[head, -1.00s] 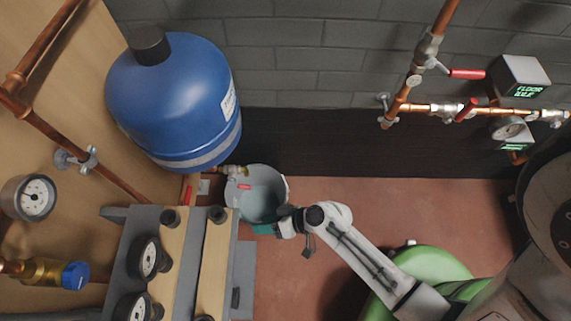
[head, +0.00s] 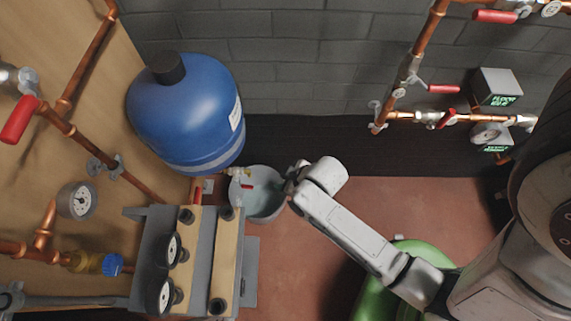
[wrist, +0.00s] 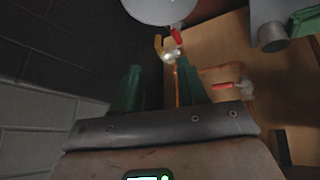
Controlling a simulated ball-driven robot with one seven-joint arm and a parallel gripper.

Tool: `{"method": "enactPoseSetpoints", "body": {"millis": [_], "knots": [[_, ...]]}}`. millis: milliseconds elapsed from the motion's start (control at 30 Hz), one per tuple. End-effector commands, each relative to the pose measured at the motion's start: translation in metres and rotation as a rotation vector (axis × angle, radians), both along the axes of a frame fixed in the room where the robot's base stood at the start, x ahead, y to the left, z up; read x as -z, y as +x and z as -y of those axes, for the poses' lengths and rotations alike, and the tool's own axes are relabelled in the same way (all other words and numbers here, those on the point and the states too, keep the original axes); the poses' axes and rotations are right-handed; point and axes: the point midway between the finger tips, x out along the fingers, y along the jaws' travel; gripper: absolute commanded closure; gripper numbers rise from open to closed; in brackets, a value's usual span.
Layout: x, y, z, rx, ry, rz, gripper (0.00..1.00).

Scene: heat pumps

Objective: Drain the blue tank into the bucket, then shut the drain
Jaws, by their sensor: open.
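The blue tank (head: 188,115) stands in the corner at the left, with a dark cap. Its brass drain valve (head: 238,172), with a small red lever (head: 248,186), sits at its lower right, above the grey bucket (head: 262,209). The bucket's inside looks teal-grey; I cannot tell how much water it holds. My gripper (head: 284,189) is over the bucket's right side, to the right of the lever and apart from it. In the wrist view my gripper (wrist: 160,88) is open and empty, its green fingers apart. The red lever (wrist: 177,36) and brass valve (wrist: 171,55) show beyond the fingers.
A bench-like frame with round gauges (head: 173,249) stands left of the bucket. Copper pipes (head: 70,135) run along the wooden wall, and others with red-handled valves (head: 443,89) on the brick wall.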

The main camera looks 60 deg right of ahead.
Motion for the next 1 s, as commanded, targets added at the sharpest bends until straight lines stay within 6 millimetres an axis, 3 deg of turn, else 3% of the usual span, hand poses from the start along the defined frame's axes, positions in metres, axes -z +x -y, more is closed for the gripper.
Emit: {"method": "enactPoseSetpoints", "body": {"millis": [200,600,767,867,1000], "knots": [[-0.023,0.003,0.016,-0.003,-0.093,-0.013,0.58],[-0.028,0.003,0.020,-0.004,-0.121,-0.018,0.58],[-0.028,0.003,0.020,-0.003,-0.121,-0.017,0.71],[-0.023,0.004,0.020,-0.007,-0.126,-0.011,0.72],[0.006,0.013,0.021,-0.040,-0.175,0.054,0.72]]}}
